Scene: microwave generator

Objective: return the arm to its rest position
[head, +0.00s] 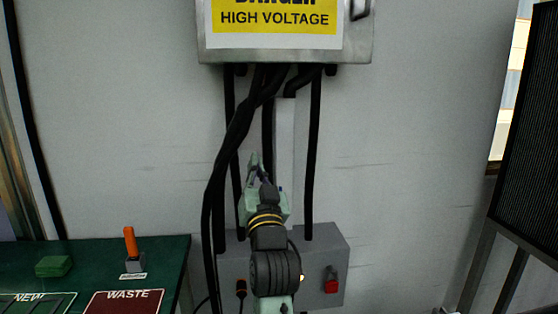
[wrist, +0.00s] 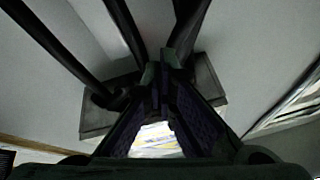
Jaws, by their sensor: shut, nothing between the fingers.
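My gripper (head: 255,172) is in the middle of the head view, at the end of my raised arm, in front of the wall and the black cables. In the wrist view my gripper (wrist: 162,70) has its green-tipped fingers brought together, with nothing held between them. A bright patch shows between the finger bases there. My arm hides part of the grey wall box (head: 232,280) in the head view. I cannot tell how far the fingers are from the cables.
A high-voltage cabinet (head: 280,52) hangs above, with black cables (head: 315,150) running down to the grey box, which has a red switch (head: 331,280). A dark panel (head: 525,130) stands at right.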

